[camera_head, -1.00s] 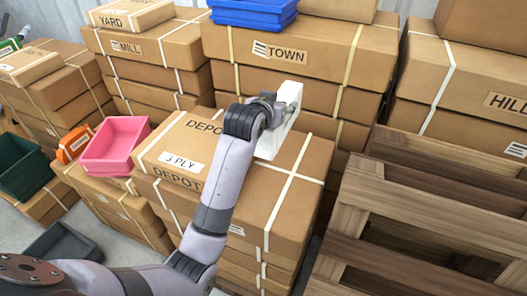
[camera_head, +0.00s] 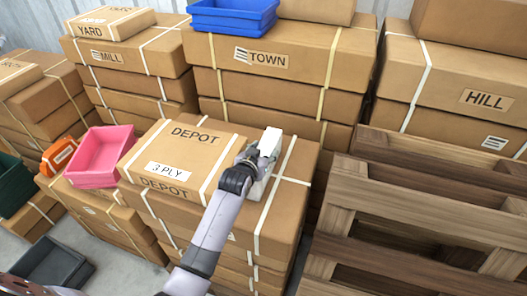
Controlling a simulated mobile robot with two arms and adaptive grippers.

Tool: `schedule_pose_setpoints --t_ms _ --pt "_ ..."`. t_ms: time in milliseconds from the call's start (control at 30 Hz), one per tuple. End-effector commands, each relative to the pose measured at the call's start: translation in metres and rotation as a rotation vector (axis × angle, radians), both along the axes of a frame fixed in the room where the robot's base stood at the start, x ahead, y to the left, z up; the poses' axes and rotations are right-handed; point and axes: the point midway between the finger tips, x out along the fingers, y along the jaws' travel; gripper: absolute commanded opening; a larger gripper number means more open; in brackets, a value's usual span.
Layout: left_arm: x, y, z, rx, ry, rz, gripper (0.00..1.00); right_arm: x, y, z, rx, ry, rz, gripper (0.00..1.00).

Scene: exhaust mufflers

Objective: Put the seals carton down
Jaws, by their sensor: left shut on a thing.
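A white carton (camera_head: 270,143), which looks like the seals carton, is at the right part of the DEPOT stack's top box (camera_head: 207,143). My left gripper (camera_head: 254,162) is shut on it, and the hand hides much of the carton's near side. The carton is low over the box top beside the white straps. I cannot tell whether its underside touches the box. My right gripper is not in view.
A pink bin (camera_head: 101,156) stands left of the DEPOT box, with an orange box (camera_head: 59,156) beside it. The TOWN stack (camera_head: 320,62) rises behind, with a blue bin (camera_head: 233,17) on top. Wooden pallets (camera_head: 400,200) stand at right. The DEPOT top's left part is clear.

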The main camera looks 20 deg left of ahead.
Motion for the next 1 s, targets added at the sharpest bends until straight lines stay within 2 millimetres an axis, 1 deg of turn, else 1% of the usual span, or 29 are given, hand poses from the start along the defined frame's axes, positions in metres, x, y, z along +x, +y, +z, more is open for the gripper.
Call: schedule_pose_setpoints --t_ms 167,300,333,600,867,967,1000 --pt "0.0006 -0.0001 0.0019 0.0 -0.004 0.0 0.07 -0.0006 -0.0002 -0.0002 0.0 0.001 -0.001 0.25" --pt "0.0005 -0.0001 -0.0023 0.0 -0.003 0.0 0.07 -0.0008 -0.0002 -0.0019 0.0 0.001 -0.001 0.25" --pt "0.0001 -0.0001 -0.0026 0.0 0.0 0.0 0.47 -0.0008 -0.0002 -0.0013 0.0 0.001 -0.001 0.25" --pt "0.0 0.0 -0.0023 0.0 0.0 0.0 0.65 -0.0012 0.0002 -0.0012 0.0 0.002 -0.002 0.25" --pt "0.0 0.0001 -0.002 0.0 0.0 0.0 0.66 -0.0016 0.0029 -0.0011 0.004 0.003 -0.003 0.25" --pt "0.0002 0.0001 0.0025 0.0 -0.002 0.0 0.66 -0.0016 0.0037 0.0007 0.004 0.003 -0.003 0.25" --pt "-0.0025 0.0002 0.0019 0.0 -0.001 0.0 0.66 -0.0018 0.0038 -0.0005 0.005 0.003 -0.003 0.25"
